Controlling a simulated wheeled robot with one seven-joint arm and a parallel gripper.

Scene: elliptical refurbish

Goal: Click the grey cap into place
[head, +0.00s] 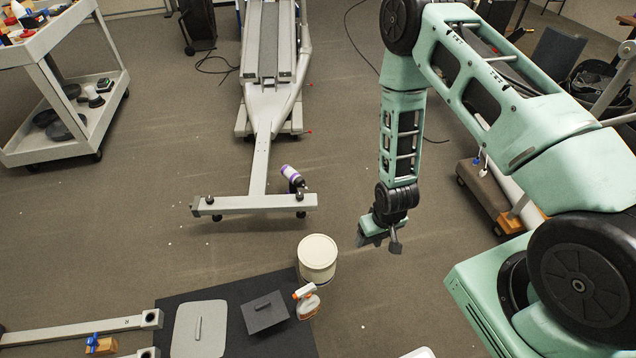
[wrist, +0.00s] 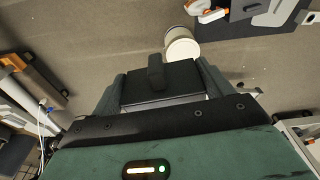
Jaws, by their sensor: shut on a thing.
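My gripper (head: 380,238) hangs above the bare floor, right of the elliptical's rear crossbar (head: 255,204). It is shut on a dark grey piece, which I take to be the grey cap (head: 396,244). In the wrist view, my gripper's fingers (wrist: 160,92) stand on both sides of the cap (wrist: 172,75), a dark block with a raised stub. The cap is apart from the elliptical frame. The crossbar lies across the foot of the elliptical's long beam (head: 260,160). I cannot tell which tube end fits the cap.
A cream tub (head: 318,257) and a spray bottle (head: 306,301) stand below the crossbar. A black mat (head: 300,340) holds a light grey panel (head: 200,330) and a dark panel (head: 264,312). A purple-and-white bottle (head: 291,177) rests near the crossbar. A cart (head: 45,45) stands left.

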